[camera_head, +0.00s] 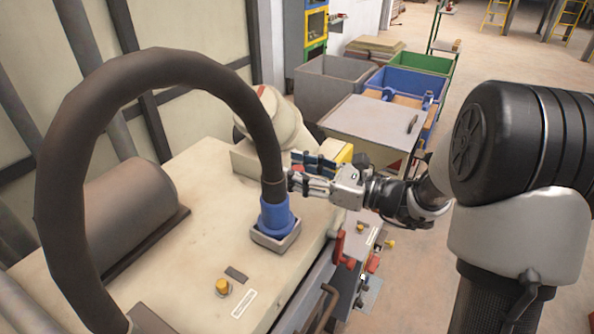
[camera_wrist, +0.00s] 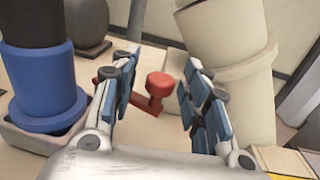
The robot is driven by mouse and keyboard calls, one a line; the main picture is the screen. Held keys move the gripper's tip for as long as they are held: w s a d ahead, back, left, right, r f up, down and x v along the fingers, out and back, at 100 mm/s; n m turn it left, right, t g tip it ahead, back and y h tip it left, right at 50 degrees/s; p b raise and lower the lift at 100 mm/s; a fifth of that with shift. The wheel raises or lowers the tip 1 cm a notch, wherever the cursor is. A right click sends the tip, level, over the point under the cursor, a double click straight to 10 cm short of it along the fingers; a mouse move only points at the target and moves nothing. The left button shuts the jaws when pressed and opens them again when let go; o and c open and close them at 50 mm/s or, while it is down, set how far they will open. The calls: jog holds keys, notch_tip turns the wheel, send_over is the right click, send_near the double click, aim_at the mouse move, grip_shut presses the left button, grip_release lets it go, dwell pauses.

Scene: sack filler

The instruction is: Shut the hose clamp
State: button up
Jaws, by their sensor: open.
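The thick dark hose (camera_head: 190,66) arches over the machine and ends in a blue collar (camera_head: 276,212) seated in a grey square socket (camera_head: 276,242). In the wrist view the blue collar (camera_wrist: 48,88) stands at the left. A red lever with a round knob (camera_wrist: 158,86), seemingly the clamp's handle, shows between my fingers in that view. My gripper (camera_head: 294,170) is open, just right of the hose above the collar; its spread fingers (camera_wrist: 160,60) hold nothing. I cannot tell whether they touch the lever.
A cream pipe (camera_head: 285,120) rises close behind my gripper and stands beside my right finger in the wrist view. A yellow button (camera_head: 222,287) sits on the machine top. Red handles (camera_head: 339,246) line its right side.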

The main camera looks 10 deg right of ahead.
jog(key=shift+a, duration=0.1)
jog(key=shift+c, duration=0.4)
grip_shut()
dwell(0.3)
